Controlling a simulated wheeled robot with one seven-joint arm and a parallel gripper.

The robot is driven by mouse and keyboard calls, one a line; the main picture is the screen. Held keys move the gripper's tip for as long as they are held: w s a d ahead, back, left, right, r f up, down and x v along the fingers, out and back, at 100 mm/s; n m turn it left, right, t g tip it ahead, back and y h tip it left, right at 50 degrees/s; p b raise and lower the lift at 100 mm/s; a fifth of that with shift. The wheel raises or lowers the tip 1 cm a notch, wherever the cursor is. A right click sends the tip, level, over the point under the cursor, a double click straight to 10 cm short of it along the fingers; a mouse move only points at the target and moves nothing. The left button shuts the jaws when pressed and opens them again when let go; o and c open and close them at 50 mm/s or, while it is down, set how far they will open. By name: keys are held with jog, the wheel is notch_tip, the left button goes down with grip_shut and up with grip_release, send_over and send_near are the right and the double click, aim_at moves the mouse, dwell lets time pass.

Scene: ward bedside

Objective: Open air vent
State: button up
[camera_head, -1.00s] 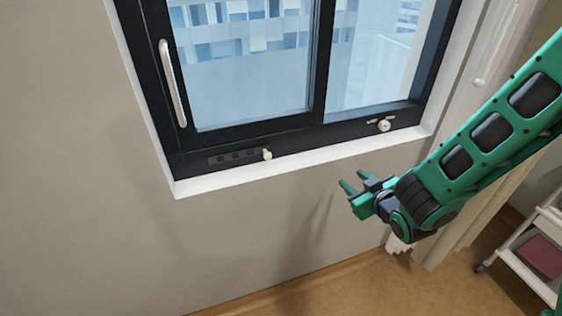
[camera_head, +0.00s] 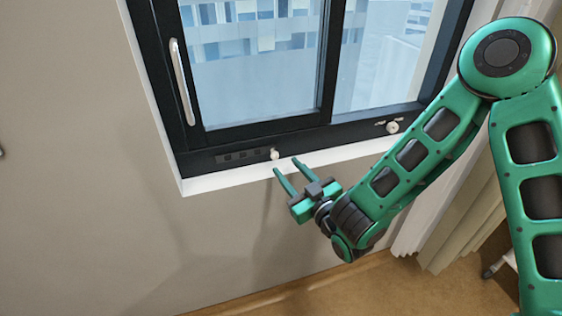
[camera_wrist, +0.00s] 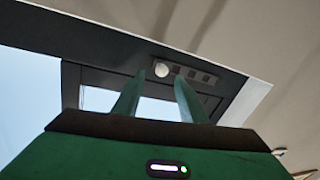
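The air vent (camera_head: 240,156) is a dark strip with several small slots in the lower window frame, with a pale round knob (camera_head: 274,154) at its right end. In the wrist view the vent (camera_wrist: 196,74) and its knob (camera_wrist: 162,70) show beyond my fingers, the knob lying between the fingertips in the picture. My gripper (camera_head: 290,168) is open and empty, its two green fingers pointing up toward the window sill, just below and right of the knob. The fingers appear apart from the knob; the exact depth gap is hard to tell.
A dark-framed window (camera_head: 250,60) has a long pale handle (camera_head: 182,82) at left and a second round knob (camera_head: 392,127) at lower right. A white sill edge (camera_head: 225,178) runs below the vent. A curtain (camera_head: 455,225) hangs at right.

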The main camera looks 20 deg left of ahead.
aim_at(278, 157)
jog(key=shift+x, duration=2.65)
jog(key=shift+r, duration=0.1)
